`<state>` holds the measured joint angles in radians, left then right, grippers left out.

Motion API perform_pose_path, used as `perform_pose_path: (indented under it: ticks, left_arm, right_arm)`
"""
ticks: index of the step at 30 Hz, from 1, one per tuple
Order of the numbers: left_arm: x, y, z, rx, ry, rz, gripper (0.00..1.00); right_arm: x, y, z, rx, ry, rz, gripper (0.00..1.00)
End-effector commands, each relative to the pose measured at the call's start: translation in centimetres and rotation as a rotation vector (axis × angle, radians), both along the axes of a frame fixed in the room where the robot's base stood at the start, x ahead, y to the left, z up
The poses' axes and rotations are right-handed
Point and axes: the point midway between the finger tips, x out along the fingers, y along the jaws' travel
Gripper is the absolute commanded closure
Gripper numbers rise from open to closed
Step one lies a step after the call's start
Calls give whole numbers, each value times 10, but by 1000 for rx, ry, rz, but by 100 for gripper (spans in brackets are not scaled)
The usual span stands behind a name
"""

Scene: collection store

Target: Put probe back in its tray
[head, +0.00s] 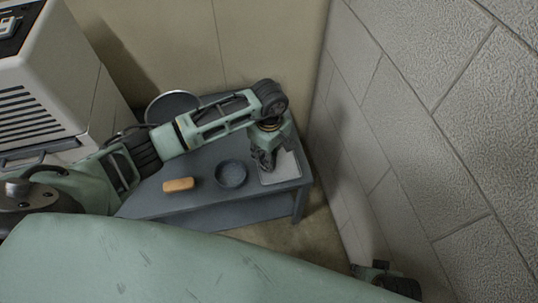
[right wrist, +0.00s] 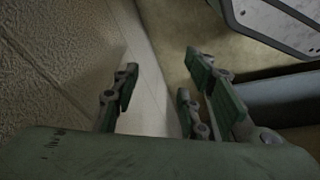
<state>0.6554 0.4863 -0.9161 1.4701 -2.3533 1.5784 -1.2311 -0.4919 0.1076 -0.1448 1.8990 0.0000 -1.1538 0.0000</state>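The tray (head: 283,172), pale with a thin dark rim, lies at the right end of a blue-grey table. My left gripper (head: 264,163) points down over the tray's left part. It is small and dark there, and I cannot tell whether it is open or holds anything. I cannot make out a probe. My right gripper (head: 376,272) is low by the wall at the bottom right, away from the tray. In the right wrist view the right gripper (right wrist: 158,95) has its fingers apart, with nothing between them.
On the table (head: 212,207) stand a dark blue bowl (head: 231,174) and an orange-brown block (head: 178,184). A round dark disc (head: 172,105) is at the back. A block wall (head: 400,120) rises close on the right. A white cabinet (head: 45,85) stands at the left.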

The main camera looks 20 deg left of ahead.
Motion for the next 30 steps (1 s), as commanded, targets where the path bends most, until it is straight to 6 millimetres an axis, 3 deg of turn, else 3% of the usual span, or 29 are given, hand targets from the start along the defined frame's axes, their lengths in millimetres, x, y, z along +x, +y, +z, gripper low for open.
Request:
perform_pose_path:
  ticks: [15, 16, 22, 30]
  left_arm:
    - [1, 0, -6, -1, -2, 0, 99]
    - [0, 0, -6, -1, -2, 0, 67]
    - [0, 0, -6, -1, -2, 0, 50]
    - [0, 0, -5, 0, -1, 1, 49]
  right_arm:
    - [2, 1, 9, 1, -6, -1, 60]
    - [3, 1, 10, 2, -8, -1, 60]
    - [3, 1, 10, 1, -7, -1, 60]
    - [2, 1, 10, 1, -6, -1, 60]
